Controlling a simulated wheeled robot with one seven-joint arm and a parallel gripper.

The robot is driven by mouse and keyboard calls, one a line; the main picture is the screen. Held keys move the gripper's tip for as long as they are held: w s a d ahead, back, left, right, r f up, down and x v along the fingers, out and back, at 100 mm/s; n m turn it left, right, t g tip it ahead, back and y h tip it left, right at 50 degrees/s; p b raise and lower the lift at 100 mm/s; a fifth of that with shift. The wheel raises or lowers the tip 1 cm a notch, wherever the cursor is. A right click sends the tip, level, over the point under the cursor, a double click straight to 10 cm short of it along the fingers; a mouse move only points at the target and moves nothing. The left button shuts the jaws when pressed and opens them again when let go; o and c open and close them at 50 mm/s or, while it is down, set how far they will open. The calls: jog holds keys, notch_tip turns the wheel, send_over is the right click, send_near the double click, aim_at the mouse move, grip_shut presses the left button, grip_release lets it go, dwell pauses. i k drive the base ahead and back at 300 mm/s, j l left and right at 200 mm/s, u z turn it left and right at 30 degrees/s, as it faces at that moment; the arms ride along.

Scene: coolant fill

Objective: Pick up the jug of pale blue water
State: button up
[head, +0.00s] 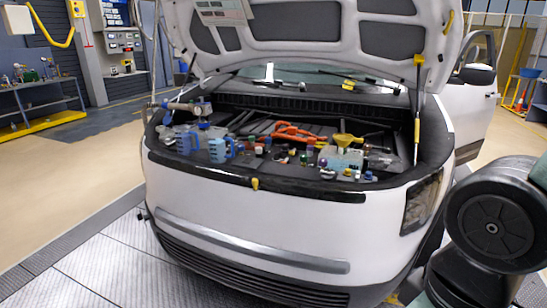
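My gripper is not in view. Only a dark, rounded part of my arm shows at the right edge.
The white car's raised hood (300,38) hangs above the bay. A yellow funnel (346,139) sits over a translucent tank (341,158) at the right. Orange-red parts (293,132) and several small colored items lie mid-bay. The front bumper (250,215) faces me. Floor at the left is clear.

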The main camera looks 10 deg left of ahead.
aim_at(217, 139)
jog(key=i+j+u, duration=0.1)
jog(key=j, duration=0.3)
jog(key=i+j+u, duration=0.1)
jog(key=i+j, duration=0.15)
jog(key=i+j+u, duration=0.15)
jog(key=j, duration=0.3)
jog(key=i+j+u, duration=0.1)
jog(key=j, duration=0.25)
jog(key=i+j+u, duration=0.1)
jog(key=i+j, duration=0.25)
jog(key=i, duration=0.15)
jog(key=i+j+u, duration=0.1)
jog(key=i+j, duration=0.2)
jog(key=i, duration=0.15)
